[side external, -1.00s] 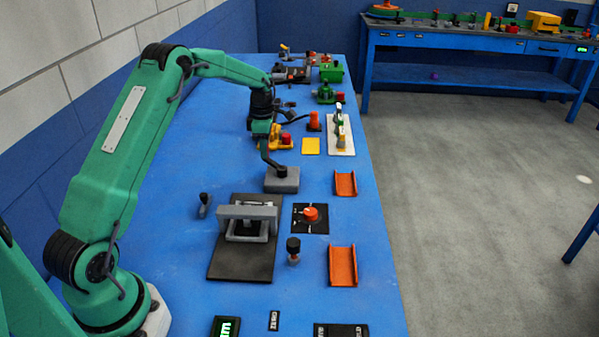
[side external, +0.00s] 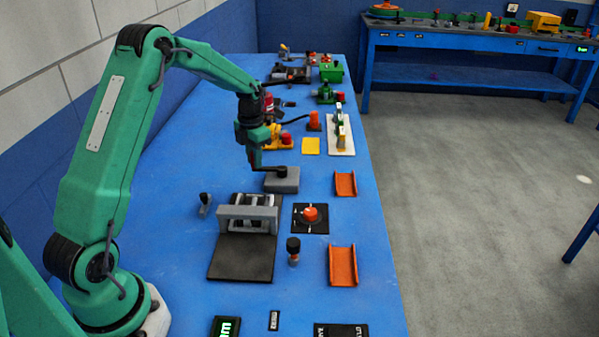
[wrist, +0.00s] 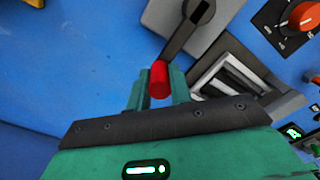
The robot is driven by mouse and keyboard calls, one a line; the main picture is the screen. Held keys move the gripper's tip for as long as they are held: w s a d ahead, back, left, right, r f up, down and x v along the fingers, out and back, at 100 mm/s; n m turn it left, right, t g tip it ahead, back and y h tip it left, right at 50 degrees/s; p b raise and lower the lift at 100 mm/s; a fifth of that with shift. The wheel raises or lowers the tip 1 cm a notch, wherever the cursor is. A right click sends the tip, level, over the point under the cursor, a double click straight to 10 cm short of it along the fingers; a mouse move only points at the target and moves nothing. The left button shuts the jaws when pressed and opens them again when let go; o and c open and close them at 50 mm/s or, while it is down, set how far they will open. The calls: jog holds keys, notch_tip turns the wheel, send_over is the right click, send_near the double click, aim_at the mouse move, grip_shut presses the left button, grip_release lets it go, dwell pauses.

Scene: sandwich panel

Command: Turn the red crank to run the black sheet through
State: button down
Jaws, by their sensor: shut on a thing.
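The crank is a dark arm (wrist: 188,32) on a grey block (side external: 284,181), with a red handle (wrist: 159,80) at its end. My gripper (side external: 254,167) is at the left of the block, and in the wrist view its two green fingers (wrist: 158,92) are shut on the red handle. The handle is hidden by the fingers in the side view. A grey roller frame (side external: 247,214) with slatted rails stands nearer the camera. A flat black piece (side external: 241,260) lies in front of it; I cannot tell whether this is the sheet or a base plate.
A red-orange dial (side external: 310,213) on a black plate and a black-topped knob (side external: 293,247) stand right of the frame. Two orange trays (side external: 343,267) line the right side. A small lever (side external: 204,203) is at left. Blue table is clear left of my gripper.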

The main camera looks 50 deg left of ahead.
jog(key=shift+s+r, duration=0.1)
dwell(0.4)
jog(key=c, duration=1.3)
grip_release()
jog(key=shift+o, duration=0.2)
jog(key=shift+r, duration=3.85)
